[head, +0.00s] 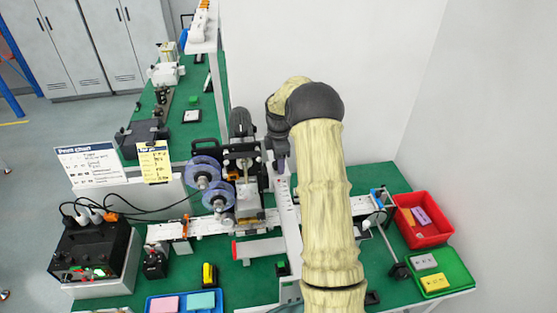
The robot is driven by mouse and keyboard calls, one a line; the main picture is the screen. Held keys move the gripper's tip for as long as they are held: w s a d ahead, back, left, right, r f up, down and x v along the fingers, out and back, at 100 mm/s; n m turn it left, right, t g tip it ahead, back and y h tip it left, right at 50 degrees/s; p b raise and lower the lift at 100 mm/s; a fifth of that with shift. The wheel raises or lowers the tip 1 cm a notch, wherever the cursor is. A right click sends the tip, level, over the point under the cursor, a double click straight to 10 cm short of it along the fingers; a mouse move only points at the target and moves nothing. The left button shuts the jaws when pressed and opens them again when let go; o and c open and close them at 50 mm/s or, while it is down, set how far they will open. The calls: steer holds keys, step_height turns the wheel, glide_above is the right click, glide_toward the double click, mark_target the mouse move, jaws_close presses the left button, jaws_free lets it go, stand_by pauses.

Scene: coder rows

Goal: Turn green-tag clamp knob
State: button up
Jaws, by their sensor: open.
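I cannot make out a clamp knob with a green tag for certain. A small dark block with a green face (283,268) sits on the bench left of my arm; I cannot tell whether it is part of the clamp. The coder machine (242,165) with two clear bluish reels (203,173) stands at the middle of the bench. My arm rises from the bottom and bends down behind its elbow. Only a dark part of my gripper (282,163) shows, just right of the machine, open. What lies below it is largely hidden.
A white rail with an orange part (185,228) runs left of the machine. A red bin (422,220) and green tray (441,271) stand at the right. A blue tray (185,302) is at the front. A black-topped box (93,253) with cables is at the left. A wall stands behind.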

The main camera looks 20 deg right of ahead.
step_height(320, 180, up, 17)
steer(key=b, duration=0.3)
steer(key=shift+r, duration=0.2)
steer(key=shift+f, duration=0.1)
stand_by(0.5)
